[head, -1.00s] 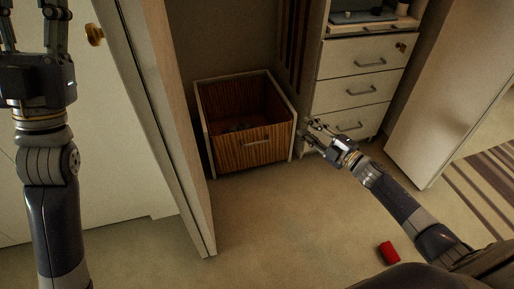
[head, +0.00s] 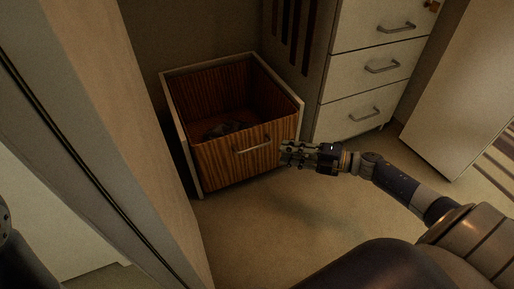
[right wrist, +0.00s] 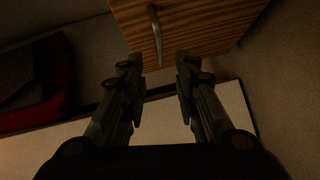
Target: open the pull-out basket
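The pull-out basket (head: 215,165) is a striped brown wooden box, open at the top, inside a pale frame (head: 197,130). Its front panel carries a metal bar handle (head: 253,145). The panel looks close to the frame's front edge; I cannot tell how far out it is. My right gripper (head: 284,153) is beside the right end of the panel, to the right of the handle. In the right wrist view its two fingers (right wrist: 158,75) are spread with nothing between them, and the handle (right wrist: 155,35) lies just beyond the tips. My left gripper is out of view.
A white drawer cabinet (head: 355,85) stands to the right, with a pale door panel (head: 460,100) beyond. A tall pale panel (head: 110,120) stands close on the left. The floor (head: 270,225) before the basket is clear.

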